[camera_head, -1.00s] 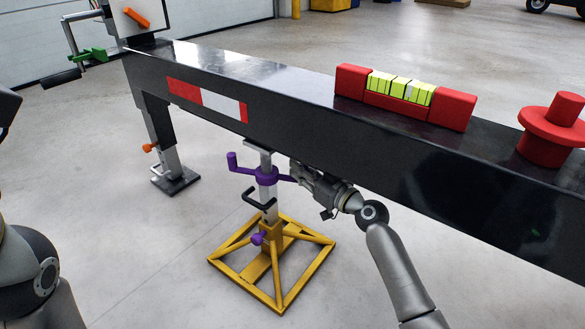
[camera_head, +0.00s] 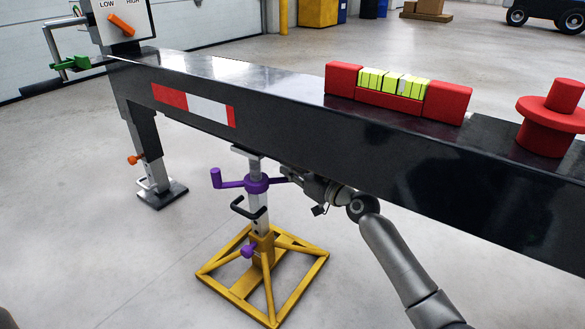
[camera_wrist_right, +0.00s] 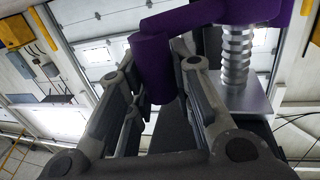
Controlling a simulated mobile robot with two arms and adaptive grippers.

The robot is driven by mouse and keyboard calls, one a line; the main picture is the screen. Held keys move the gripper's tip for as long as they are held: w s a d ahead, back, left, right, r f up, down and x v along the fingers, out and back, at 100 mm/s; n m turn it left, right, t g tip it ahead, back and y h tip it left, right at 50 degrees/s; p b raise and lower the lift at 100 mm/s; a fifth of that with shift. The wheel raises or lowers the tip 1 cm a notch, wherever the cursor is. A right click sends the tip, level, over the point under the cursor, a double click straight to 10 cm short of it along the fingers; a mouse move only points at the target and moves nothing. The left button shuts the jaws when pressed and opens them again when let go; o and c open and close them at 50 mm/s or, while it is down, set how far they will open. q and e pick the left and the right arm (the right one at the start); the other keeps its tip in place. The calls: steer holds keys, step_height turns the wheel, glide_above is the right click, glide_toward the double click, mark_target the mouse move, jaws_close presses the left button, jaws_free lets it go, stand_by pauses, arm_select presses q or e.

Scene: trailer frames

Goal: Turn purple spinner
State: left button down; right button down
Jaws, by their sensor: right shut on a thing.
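The purple spinner (camera_head: 257,185) sits around the metal post of a jack stand under the black trailer beam. One of its arms reaches left and ends in an upright purple grip (camera_head: 215,178). My right gripper (camera_head: 287,173) is on the spinner's right side, just below the beam. In the right wrist view, my right gripper (camera_wrist_right: 155,85) has its fingers on either side of a purple spinner grip (camera_wrist_right: 150,65) and is shut on it. The threaded silver post (camera_wrist_right: 236,55) stands beside it. The contact is partly hidden in the head view. My left gripper is out of view.
The yellow stand base (camera_head: 235,287) rests on the floor. The black beam (camera_head: 300,130) runs above my right arm. A red holder with a yellow-green level (camera_head: 440,101) and a red capped cylinder (camera_head: 545,138) stand on the beam. An orange-handled leg (camera_head: 148,165) is at left.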

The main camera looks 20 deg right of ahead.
steer(key=c, duration=1.3)
jaws_free()
steer(key=shift+d, duration=0.3)
steer(key=shift+o, duration=0.2)
steer(key=shift+a, duration=0.1)
steer(key=shift+s, duration=0.15)
steer(key=v, duration=1.1)
steer(key=shift+s+d, duration=0.2)
steer(key=shift+s, duration=0.15)
